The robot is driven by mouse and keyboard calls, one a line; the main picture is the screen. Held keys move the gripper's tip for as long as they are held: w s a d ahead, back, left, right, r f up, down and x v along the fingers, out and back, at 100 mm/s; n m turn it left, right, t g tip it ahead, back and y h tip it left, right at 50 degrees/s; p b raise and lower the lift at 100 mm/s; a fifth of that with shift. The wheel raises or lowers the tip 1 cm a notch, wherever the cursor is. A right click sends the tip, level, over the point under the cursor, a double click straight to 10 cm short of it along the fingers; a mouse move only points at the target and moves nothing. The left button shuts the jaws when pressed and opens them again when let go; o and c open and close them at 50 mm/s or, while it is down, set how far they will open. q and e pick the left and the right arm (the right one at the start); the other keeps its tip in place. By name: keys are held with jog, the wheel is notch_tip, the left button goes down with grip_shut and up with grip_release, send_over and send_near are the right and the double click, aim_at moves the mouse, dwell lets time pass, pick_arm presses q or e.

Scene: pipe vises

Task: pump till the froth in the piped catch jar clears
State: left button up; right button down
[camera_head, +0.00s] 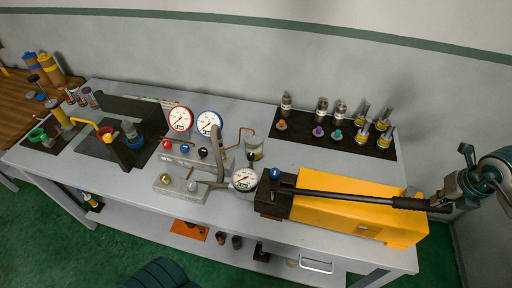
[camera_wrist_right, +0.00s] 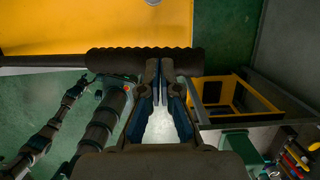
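The piped catch jar (camera_head: 254,147) is a small clear jar behind the front gauge, with a copper pipe beside it. Its contents are too small to tell froth from liquid. The yellow hand pump (camera_head: 350,208) lies at the bench's right front. Its long black lever (camera_head: 345,195) reaches right to a ribbed grip (camera_head: 410,203). My right gripper (camera_head: 447,201) is at the grip's outer end. In the right wrist view, the ribbed grip (camera_wrist_right: 115,60) runs crosswise at the fingertips (camera_wrist_right: 160,64), which are together and do not clasp it. My left gripper is out of view.
Gauges (camera_head: 180,119) and valves on a manifold stand left of the pump. A black mat (camera_head: 300,128) with several fittings lies behind it. Vises and tools fill the bench's left end. In the right wrist view, a yellow-edged bin (camera_wrist_right: 235,95) is at right.

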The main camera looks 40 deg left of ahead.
aim_at(434, 208)
jog(key=shift+w+d+f+b, duration=0.15)
jog(key=shift+f+b, duration=0.35)
jog(key=shift+f, duration=0.5)
jog(key=shift+w+d+f+b, duration=0.1)
jog(key=shift+d+f+b, duration=0.3)
jog(key=shift+f, duration=0.6)
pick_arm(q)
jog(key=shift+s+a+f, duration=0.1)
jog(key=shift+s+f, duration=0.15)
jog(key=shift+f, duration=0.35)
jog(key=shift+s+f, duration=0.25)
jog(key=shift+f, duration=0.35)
pick_arm(e)
jog(key=shift+s+a, duration=0.1)
jog(key=shift+a, duration=0.05)
jog(key=shift+d+f+b, duration=0.2)
jog(key=shift+f+b, duration=1.15)
jog(key=shift+f, duration=0.9)
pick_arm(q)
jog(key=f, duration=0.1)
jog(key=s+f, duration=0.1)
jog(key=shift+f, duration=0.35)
pick_arm(e)
jog(key=shift+f, duration=0.1)
